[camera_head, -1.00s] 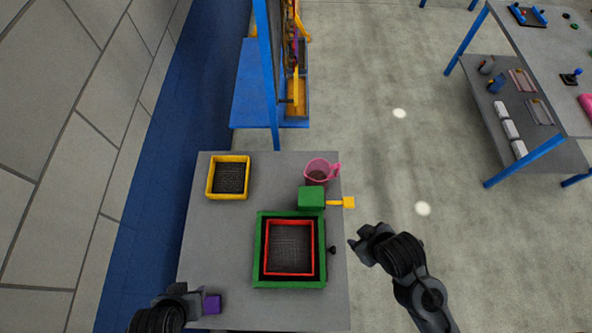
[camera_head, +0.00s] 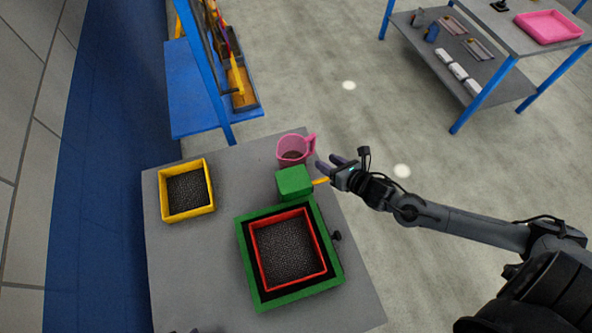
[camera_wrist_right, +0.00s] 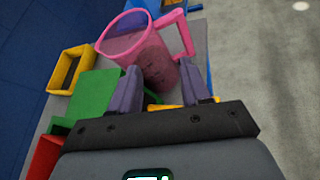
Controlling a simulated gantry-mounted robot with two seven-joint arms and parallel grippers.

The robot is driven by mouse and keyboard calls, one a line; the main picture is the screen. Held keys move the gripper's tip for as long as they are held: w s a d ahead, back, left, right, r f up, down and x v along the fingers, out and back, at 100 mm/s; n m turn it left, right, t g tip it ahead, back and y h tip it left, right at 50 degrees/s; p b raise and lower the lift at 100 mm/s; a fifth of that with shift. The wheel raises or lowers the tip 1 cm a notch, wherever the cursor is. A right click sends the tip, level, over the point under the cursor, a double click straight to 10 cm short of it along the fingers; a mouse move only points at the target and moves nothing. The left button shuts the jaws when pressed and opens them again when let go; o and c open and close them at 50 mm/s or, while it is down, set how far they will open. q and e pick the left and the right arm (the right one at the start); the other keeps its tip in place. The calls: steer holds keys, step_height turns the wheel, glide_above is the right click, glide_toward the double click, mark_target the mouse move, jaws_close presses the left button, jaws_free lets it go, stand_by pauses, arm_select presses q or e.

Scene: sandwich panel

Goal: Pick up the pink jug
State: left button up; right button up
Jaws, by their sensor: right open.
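The pink jug (camera_head: 291,150) stands upright near the back right edge of the grey table, its handle pointing right. In the right wrist view the jug (camera_wrist_right: 142,55) is just ahead of the fingers, its handle at upper right. My right gripper (camera_head: 328,164) is beside the jug on its right, below the handle in the picture. It is open and empty, its two fingers apart in the wrist view (camera_wrist_right: 162,88). I cannot tell whether a finger touches the jug. My left gripper is not clearly visible; only a dark bit shows at the bottom edge.
A green block (camera_head: 293,183) with a yellow handle stands close in front of the jug. A yellow tray (camera_head: 186,213) is at the left, and a red tray (camera_head: 323,262) sits inside a green one (camera_head: 247,262). A blue-framed stand (camera_head: 205,75) is behind the table.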

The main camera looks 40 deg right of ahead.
mark_target(314, 144)
steer(key=w+d+f+n+b, duration=0.1)
steer(key=w, duration=0.1)
steer(key=w+d+f+n+b, duration=0.1)
steer(key=w+f, duration=0.1)
steer(key=w+d+f+n+b, duration=0.1)
steer(key=w+d+f+b, duration=0.1)
steer(key=shift+w+t, duration=0.3)
steer(key=shift+w, duration=0.1)
steer(key=shift+w+f, duration=0.25)
steer(key=shift+w, duration=0.3)
steer(key=x, duration=0.5)
steer(key=shift+a+b, duration=0.15)
steer(key=shift+b, duration=0.25)
arm_select(q)
step_height(314, 144, down, 6)
steer(key=shift+f, duration=0.2)
steer(key=shift+a, duration=0.1)
arm_select(e)
steer(key=shift+s, duration=0.1)
jaws_close()
